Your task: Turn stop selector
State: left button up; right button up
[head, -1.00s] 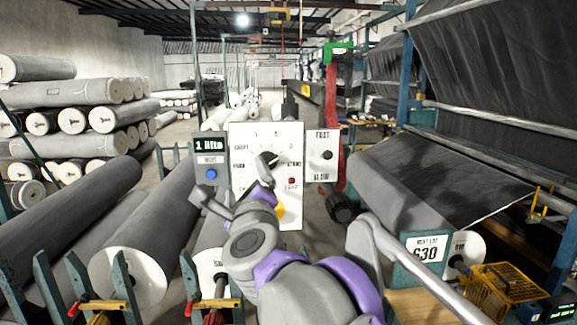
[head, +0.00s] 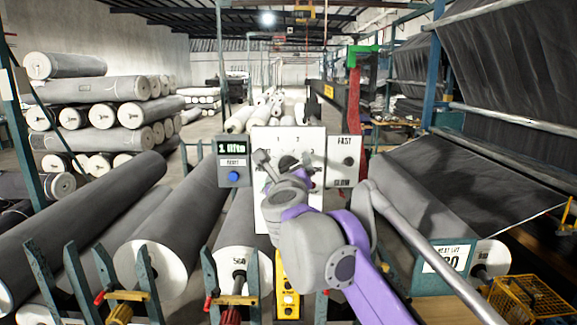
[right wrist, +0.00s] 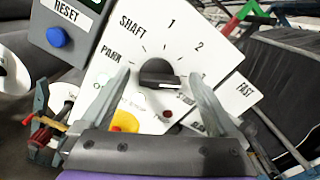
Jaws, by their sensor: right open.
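The stop selector is a black knob (head: 287,163) on a white panel (head: 262,140) marked with SHAFT, PARK and numbers. In the right wrist view the knob (right wrist: 158,73) sits at the centre of its dial, its long grip lying roughly sideways. My right gripper (head: 285,160) is in front of the panel and partly hides it. It is open, with one finger on each side of the knob in the right wrist view (right wrist: 160,75). I cannot tell whether either finger touches it. My left gripper is not in view.
A box with a blue RESET button (head: 234,176) is left of the panel. A FAST/SLOW box (head: 345,160) is to its right. A yellow button strip (head: 288,298) shows below. Grey rolls (head: 170,235) lie at left; a yellow basket (head: 528,298) stands at right.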

jog(key=shift+w, duration=0.1)
jog(key=c, duration=1.4)
jog(key=n, duration=0.5)
jog(key=shift+a+f+n, duration=0.1)
jog(key=shift+n, duration=0.3)
jog(key=n+b, duration=0.1)
jog(key=n, duration=0.5)
jog(key=shift+a+f, duration=0.1)
jog(key=shift+a, duration=0.05)
jog(key=n+b, duration=0.1)
jog(key=n, duration=0.5)
jog(key=shift+a+f+n, duration=0.1)
jog(key=shift+f+n, duration=0.05)
jog(key=shift+n, duration=0.15)
pick_arm(q)
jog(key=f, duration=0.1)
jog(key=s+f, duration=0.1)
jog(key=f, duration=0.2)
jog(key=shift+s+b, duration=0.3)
jog(key=shift+b, duration=0.1)
pick_arm(e)
jog(key=n, duration=0.5)
jog(key=shift+f, duration=0.15)
jog(key=shift+n, duration=0.3)
